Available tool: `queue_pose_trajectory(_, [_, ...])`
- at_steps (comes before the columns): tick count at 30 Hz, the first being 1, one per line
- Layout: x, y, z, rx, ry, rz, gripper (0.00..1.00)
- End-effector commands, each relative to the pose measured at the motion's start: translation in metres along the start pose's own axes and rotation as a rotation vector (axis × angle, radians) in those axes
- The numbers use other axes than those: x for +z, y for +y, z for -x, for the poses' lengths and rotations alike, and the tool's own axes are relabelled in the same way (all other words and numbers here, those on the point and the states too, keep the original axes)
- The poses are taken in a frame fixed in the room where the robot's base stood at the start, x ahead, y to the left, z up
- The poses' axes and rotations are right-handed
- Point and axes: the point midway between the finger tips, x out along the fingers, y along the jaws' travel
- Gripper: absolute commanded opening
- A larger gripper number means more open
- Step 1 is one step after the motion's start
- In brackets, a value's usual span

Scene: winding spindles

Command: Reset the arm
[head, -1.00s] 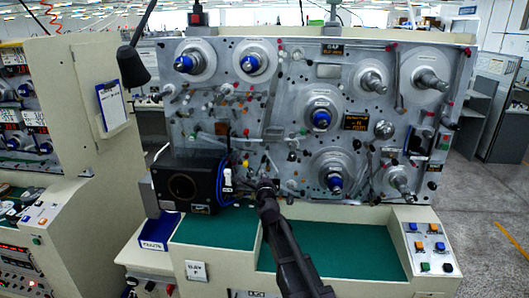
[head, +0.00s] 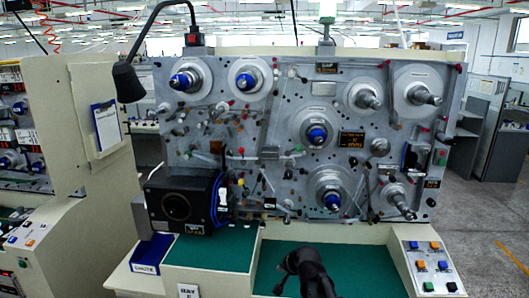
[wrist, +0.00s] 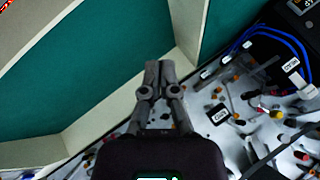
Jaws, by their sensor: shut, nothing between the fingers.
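My gripper (wrist: 158,70) shows in the wrist view with its two grey fingers together and nothing between them. The fingers are in front of a cream edge beside the green work surface, with the grey machine panel (wrist: 210,140) at the lower right. In the head view my dark arm (head: 305,265) rises from the bottom edge in front of the green work surface (head: 262,258). The fingertips cannot be made out there.
The winding machine panel (head: 270,115) carries several spindles, some with blue hubs. A black box (head: 188,203) with blue cable is at its lower left. A button panel (head: 430,265) is at the right and a black lamp (head: 128,82) at the upper left.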

Motion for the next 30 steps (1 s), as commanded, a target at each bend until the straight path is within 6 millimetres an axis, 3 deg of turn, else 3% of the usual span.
queue_pose_trajectory(1, [0.013,0.020,0.005,0.050,-0.038,0.046,0.00])
queue_pose_trajectory(9, [0.067,0.109,0.040,0.311,-0.304,0.284,0.00])
queue_pose_trajectory(15, [0.094,0.153,0.069,0.434,-0.472,0.381,0.00])
queue_pose_trajectory(21, [0.102,0.169,0.082,0.478,-0.540,0.410,0.00])
queue_pose_trajectory(30, [0.102,0.168,0.083,0.479,-0.543,0.411,0.00])
